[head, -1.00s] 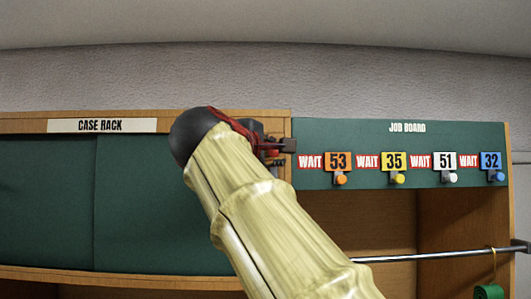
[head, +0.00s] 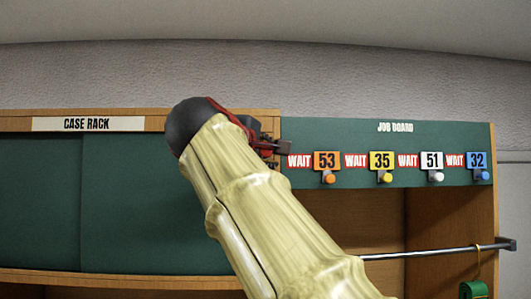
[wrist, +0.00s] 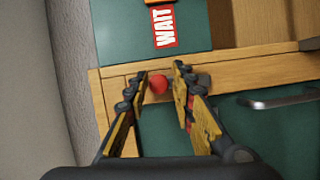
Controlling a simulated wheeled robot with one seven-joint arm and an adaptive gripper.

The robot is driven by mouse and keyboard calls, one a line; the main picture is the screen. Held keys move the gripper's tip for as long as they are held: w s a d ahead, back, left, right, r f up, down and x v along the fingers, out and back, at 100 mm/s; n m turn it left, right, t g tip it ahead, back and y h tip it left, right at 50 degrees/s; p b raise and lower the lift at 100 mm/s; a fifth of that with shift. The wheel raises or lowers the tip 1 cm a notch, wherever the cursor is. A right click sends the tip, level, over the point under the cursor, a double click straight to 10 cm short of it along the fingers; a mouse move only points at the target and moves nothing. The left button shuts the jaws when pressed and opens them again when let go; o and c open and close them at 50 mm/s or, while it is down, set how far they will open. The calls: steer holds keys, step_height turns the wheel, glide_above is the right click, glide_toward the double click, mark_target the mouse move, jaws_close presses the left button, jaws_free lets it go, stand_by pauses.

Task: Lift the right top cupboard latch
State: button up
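The latch shows as a red round knob (wrist: 158,84) on the wooden frame in the wrist view, with a greyish metal piece (wrist: 203,81) beside it. My gripper (wrist: 160,75) is open, with one finger on each side of the knob. A gap shows between the knob and each finger; I cannot tell how deep the fingers reach. In the head view my gripper (head: 277,147) is at the wooden post between the case rack and the job board, and my arm mostly hides the latch.
The green job board (head: 400,158) with numbered tags on pegs is right of my gripper. Green case rack doors (head: 130,200) are at left. A metal rail (head: 430,252) crosses the open bay below the board. A bar handle (wrist: 283,99) shows in the wrist view.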

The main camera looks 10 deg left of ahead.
steer(key=shift+o, duration=1.1)
steer(key=shift+a, duration=0.1)
steer(key=shift+r, duration=0.1)
steer(key=s+a, duration=0.1)
steer(key=s, duration=1.1)
steer(key=shift+a+r, duration=0.15)
steer(key=shift+a, duration=0.25)
